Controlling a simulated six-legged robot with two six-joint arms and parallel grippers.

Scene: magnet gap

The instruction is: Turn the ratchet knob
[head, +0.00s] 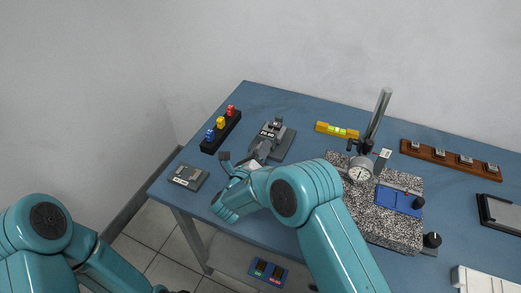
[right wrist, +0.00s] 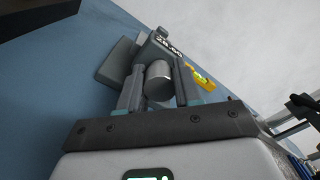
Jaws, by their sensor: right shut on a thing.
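The ratchet knob is a grey metal cylinder (right wrist: 158,82), seen between the fingers of my right gripper (right wrist: 160,75) in the right wrist view. My right gripper is shut on it. Behind it is the grey micrometer body with a number display (right wrist: 168,43). In the head view the micrometer on its grey base (head: 275,138) stands near the back left of the table. My right gripper (head: 262,153) reaches its near end, and my wrist and fingers partly hide the knob there. My left arm shows at the lower left; its gripper is out of view.
A black rack with blue, yellow and red pieces (head: 220,132) stands left of the micrometer, and a grey box (head: 188,176) lies nearer. A yellow level (head: 337,130) lies to the right. A speckled granite block (head: 400,227) with a dial gauge (head: 360,170) stands right of my arm.

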